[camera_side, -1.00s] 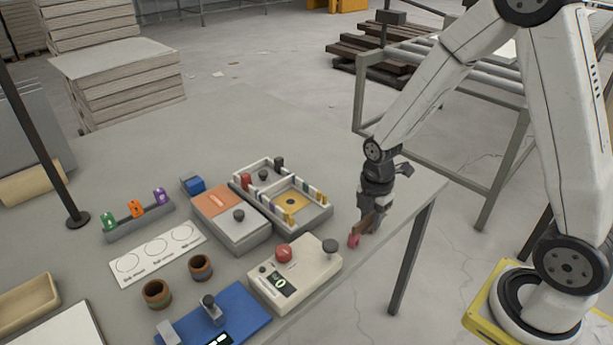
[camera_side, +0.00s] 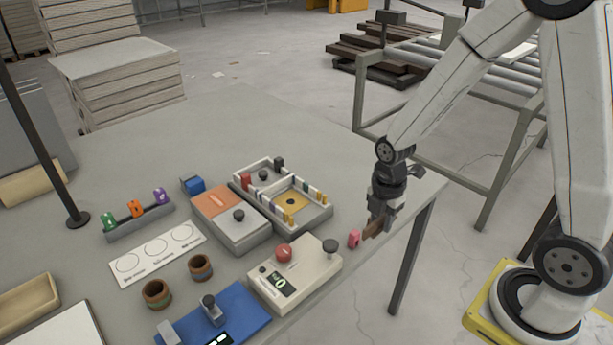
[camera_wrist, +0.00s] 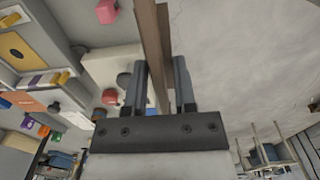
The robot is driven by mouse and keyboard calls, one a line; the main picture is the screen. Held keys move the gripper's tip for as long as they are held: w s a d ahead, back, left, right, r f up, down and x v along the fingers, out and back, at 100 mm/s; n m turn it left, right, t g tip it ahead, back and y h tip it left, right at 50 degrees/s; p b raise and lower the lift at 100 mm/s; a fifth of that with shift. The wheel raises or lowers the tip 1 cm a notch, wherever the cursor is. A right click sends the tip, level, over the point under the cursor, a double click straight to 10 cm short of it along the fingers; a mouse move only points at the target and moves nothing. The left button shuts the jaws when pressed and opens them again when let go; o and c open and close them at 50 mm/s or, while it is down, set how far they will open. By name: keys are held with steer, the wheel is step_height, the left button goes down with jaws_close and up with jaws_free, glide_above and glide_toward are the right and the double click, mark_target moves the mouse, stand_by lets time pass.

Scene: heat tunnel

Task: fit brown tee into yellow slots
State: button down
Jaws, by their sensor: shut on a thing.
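The brown tee (camera_side: 374,230) hangs between the fingers of my gripper (camera_side: 382,218), close to the table's right edge. In the wrist view my gripper (camera_wrist: 162,85) is shut on the tee, which shows as a long brown bar (camera_wrist: 153,35) running up out of the picture. Its full shape is not visible. A light open-topped frame (camera_side: 258,213) stands to the left of my gripper. It has a yellow square with a dark hole (camera_side: 283,205) on its floor and small yellow posts (camera_side: 289,219) on its rim. The slots themselves are too small to make out.
A pink block (camera_side: 355,238) stands just left of the tee. A beige box (camera_side: 300,287) with a red knob and a display is at the front. An orange-and-grey box (camera_side: 222,203) stands left of the frame. Clear tabletop lies behind and right of the frame.

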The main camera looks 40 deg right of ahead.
steer(key=w+a, duration=0.2)
steer(key=w, duration=1.9)
steer(key=shift+w+a+r, duration=0.2)
steer(key=shift+w+r, duration=0.1)
steer(key=shift+f, duration=0.1)
glide_above(304, 214)
steer(key=shift+f, duration=2.8)
steer(key=shift+f, duration=2.05)
steer(key=shift+r, duration=0.1)
steer(key=shift+r, duration=0.5)
steer(key=shift+r, duration=0.2)
